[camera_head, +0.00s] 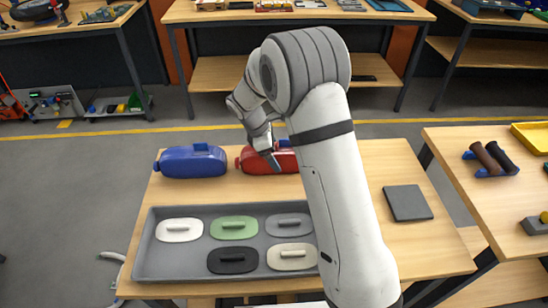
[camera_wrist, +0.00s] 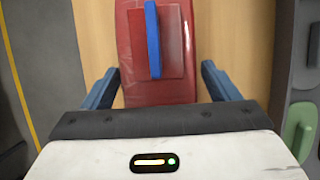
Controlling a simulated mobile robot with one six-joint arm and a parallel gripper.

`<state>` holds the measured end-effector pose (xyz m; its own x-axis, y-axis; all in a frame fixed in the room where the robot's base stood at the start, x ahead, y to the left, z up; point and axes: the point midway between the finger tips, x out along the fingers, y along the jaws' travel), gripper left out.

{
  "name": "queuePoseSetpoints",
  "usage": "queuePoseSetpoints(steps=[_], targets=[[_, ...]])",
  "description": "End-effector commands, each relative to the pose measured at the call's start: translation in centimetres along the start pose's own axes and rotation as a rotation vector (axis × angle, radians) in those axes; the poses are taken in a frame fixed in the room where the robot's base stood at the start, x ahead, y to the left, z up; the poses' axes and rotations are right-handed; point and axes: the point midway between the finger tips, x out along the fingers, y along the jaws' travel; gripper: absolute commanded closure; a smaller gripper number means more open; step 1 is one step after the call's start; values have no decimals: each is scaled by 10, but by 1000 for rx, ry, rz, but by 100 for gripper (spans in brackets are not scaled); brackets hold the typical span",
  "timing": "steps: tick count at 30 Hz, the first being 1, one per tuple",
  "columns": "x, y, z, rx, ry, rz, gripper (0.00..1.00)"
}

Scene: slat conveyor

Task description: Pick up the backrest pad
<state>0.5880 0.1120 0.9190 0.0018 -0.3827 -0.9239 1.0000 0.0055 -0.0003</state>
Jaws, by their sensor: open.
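No piece is labelled as the backrest pad, so I cannot tell for certain which one it is. A red rounded piece (camera_head: 249,161) lies on the wooden table, partly hidden by my arm. In the wrist view the red piece (camera_wrist: 128,60) has a raised square with an upright blue ridge (camera_wrist: 153,40). My gripper (camera_head: 272,161) is over it, and its open fingers (camera_wrist: 160,86) stand apart on either side of the red piece, empty. A similar blue piece (camera_head: 190,162) lies to its left.
A grey tray (camera_head: 146,262) in front holds several oval pads with handles: white (camera_head: 170,234), green (camera_head: 225,232), grey, black (camera_head: 225,267) and cream. A dark grey square plate (camera_head: 408,203) lies to the right. A side table (camera_head: 490,215) holds brown grips (camera_head: 488,160).

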Motion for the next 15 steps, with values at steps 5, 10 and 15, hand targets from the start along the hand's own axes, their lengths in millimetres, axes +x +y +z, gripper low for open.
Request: queuePoseSetpoints(steps=[5,10,15], targets=[[0,0,0,0,0,0,31],[0,0,0,1,0,0,45],[0,0,0,1,0,0,59]])
